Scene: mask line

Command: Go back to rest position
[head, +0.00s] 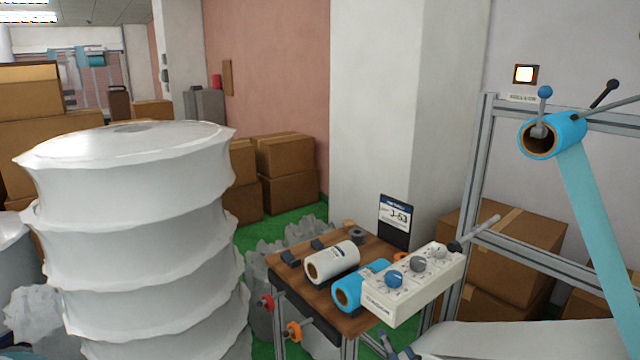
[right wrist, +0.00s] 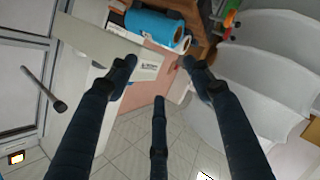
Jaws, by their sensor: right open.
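My right gripper (right wrist: 158,72) shows in the right wrist view with its dark fingers spread apart and nothing between them. Beyond the fingertips are a blue roll (right wrist: 158,28), a pale panel and the tiled floor. At the bottom edge of the head view, small dark parts beside a white link look like my right gripper and arm, mostly cut off. My left gripper is not in view.
A wooden-topped cart (head: 290,262) holds a white roll (head: 333,262), a blue roll (head: 352,288) and a control box (head: 413,283). A tall white stack (head: 130,220) stands left. A metal frame (head: 475,170) carries a blue film roll (head: 568,128) at right.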

